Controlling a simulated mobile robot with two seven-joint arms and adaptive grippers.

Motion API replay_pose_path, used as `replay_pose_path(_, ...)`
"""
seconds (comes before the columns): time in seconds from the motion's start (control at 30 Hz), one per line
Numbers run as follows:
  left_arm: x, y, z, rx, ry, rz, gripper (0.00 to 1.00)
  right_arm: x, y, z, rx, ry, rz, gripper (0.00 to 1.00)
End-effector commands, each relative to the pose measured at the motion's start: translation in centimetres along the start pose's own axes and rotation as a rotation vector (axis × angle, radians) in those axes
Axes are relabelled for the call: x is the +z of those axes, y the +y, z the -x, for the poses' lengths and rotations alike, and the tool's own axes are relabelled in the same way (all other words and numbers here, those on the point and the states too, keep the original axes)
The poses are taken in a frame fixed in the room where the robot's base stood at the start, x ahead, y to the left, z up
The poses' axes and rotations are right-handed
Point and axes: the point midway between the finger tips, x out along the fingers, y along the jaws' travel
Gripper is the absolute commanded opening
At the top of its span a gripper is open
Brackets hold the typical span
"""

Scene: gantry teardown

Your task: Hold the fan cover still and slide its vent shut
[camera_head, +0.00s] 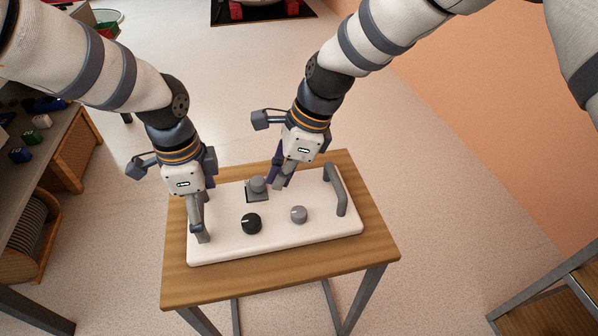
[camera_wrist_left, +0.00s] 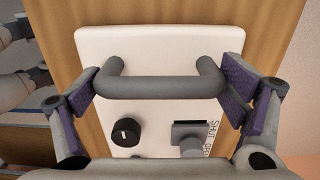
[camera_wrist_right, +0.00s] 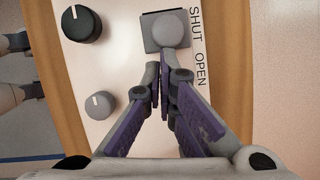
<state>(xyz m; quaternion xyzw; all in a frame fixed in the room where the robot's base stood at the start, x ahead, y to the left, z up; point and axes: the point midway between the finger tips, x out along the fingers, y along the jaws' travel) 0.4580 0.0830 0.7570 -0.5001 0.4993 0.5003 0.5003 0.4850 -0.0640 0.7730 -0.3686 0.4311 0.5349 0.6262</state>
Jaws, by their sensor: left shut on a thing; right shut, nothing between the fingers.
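The fan cover (camera_head: 320,222) is a white panel lying flat on a small wooden table. My left gripper (camera_head: 202,236) is shut on its left grey handle (camera_wrist_left: 160,88), with a finger at each end of the bar in the left wrist view. The vent slider, a grey square with a round knob (camera_wrist_right: 171,30), is at the back of the panel and also shows in the head view (camera_head: 258,184). It sits beside the word SHUT; OPEN is further along the label. My right gripper (camera_wrist_right: 160,80) is shut and empty on the OPEN side of the knob; I cannot tell whether it touches.
A black dial (camera_head: 251,224) and a grey dial (camera_head: 299,214) sit at the panel's front. A second grey handle (camera_head: 336,190) is at its right end. The wooden table (camera_head: 382,246) has a narrow bare rim around the panel. A shelf unit (camera_head: 68,150) stands at the left.

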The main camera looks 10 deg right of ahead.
Motion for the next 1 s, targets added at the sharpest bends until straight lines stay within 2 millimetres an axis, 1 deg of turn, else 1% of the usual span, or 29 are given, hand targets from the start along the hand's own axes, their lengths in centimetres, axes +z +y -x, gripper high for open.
replay_pose_path(0.07, -0.1, 0.1, -0.1, 0.001, 0.002, -0.001, 0.54, 0.3, 0.1, -0.1, 0.000, -0.001, 0.000, 0.00)
replay_pose_path(0.33, -0.1, 0.1, -0.1, 0.001, 0.003, -0.001, 0.54, 0.3, 0.1, -0.1, 0.000, -0.002, 0.000, 0.00)
replay_pose_path(0.43, -0.1, 0.1, -0.1, 0.001, 0.003, -0.001, 0.54, 0.3, 0.0, 0.5, -0.001, -0.002, -0.001, 0.00)
replay_pose_path(0.57, -0.2, 0.1, -0.1, 0.001, 0.004, 0.000, 0.54, 0.3, -0.1, 3.0, -0.004, -0.003, 0.000, 0.00)
replay_pose_path(0.7, -0.2, 0.1, -0.1, 0.001, 0.004, 0.000, 0.54, 0.3, -0.1, 6.1, -0.005, -0.002, 0.000, 0.00)
replay_pose_path(0.8, -0.1, 0.1, -0.1, 0.001, 0.004, 0.000, 0.54, 0.3, 0.0, 7.9, -0.003, -0.002, 0.000, 0.00)
replay_pose_path(0.9, -0.1, 0.1, -0.1, 0.001, 0.003, 0.000, 0.54, 0.3, 0.0, 9.1, -0.002, -0.001, 0.000, 0.00)
replay_pose_path(1.0, -0.1, 0.1, -0.1, 0.001, 0.003, 0.000, 0.54, 0.3, 0.1, 9.8, 0.000, -0.001, 0.000, 0.00)
